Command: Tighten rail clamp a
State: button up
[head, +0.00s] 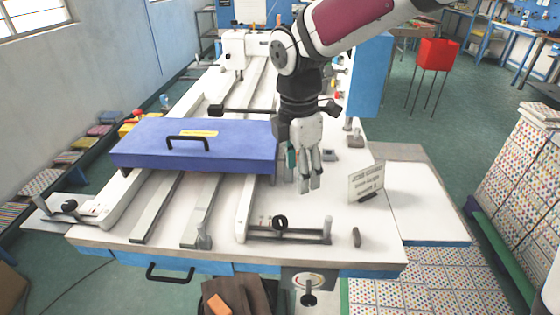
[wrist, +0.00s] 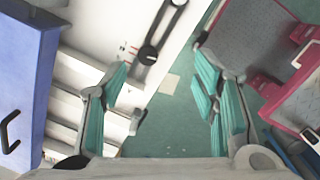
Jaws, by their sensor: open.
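My gripper (head: 309,188) hangs over the right part of the white table (head: 345,255), fingers pointing down. In the wrist view its teal-padded fingers (wrist: 165,105) are apart with nothing between them. A small grey upright clamp piece (head: 204,240) stands at the near end of a metal rail; a grey piece (wrist: 137,122) shows beside the left finger in the wrist view. A black round knob (head: 280,222) sits near a dark slotted bar, and shows in the wrist view (wrist: 148,55). I cannot tell which part is rail clamp a.
A blue cover with a black handle (head: 190,144) spans the rails at left. A sign (head: 366,183) stands right of my gripper. Another black knob (head: 69,207) is at the left edge. A white sewing head (head: 245,48) stands at the back.

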aim_at(281, 220)
jog(key=a+f+n, duration=0.1)
jog(key=f, duration=0.4)
jog(key=a+f, duration=0.1)
jog(key=f, duration=0.5)
jog(key=w+a+f+n+b, duration=0.1)
jog(key=f, duration=0.4)
jog(key=shift+w+a+f+n+g+y, duration=0.1)
jog(key=shift+a+f+n+g+y, duration=0.2)
jog(key=shift+a, duration=0.1)
jog(key=c, duration=1.2)
